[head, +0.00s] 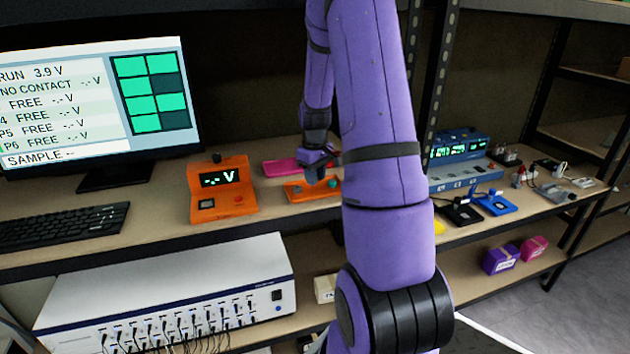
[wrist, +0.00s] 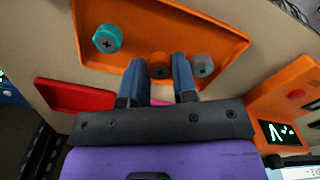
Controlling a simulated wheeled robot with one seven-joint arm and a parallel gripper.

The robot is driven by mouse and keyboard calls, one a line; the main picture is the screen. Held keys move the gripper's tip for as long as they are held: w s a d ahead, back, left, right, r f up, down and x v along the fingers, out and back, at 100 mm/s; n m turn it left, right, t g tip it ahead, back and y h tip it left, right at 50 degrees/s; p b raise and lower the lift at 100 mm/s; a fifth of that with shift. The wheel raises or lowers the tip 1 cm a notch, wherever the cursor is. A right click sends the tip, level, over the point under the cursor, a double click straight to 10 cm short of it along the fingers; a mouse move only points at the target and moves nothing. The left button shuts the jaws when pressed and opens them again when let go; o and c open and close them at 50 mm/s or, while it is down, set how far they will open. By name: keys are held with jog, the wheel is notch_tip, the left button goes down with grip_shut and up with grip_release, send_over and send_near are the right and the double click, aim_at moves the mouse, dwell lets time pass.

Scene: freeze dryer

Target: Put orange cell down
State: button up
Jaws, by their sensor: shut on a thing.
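The orange cell (wrist: 159,66), a small round piece with a dark cross mark on top, is between the fingertips of my gripper (wrist: 160,76) in the wrist view. My gripper is shut on it, over the orange tray (wrist: 202,24). I cannot tell whether the cell touches the tray floor. A teal cell (wrist: 107,38) and a grey cell (wrist: 202,66) lie in the same tray, one on each side of my fingers. In the head view my gripper (head: 321,180) is low at the orange tray (head: 298,194), and the teal cell (head: 332,183) shows; the orange cell is hard to make out.
An orange meter (head: 222,190) reading "-.- V" stands left of the tray. A pink tray (head: 285,167) lies just behind. A keyboard (head: 65,228) and monitor (head: 95,100) are at the left. A blue device (head: 460,163) and small stands are at the right.

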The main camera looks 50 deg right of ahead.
jog(key=shift+f, duration=0.8)
jog(key=shift+f, duration=0.15)
jog(key=o, duration=0.7)
jog(key=shift+o, duration=0.2)
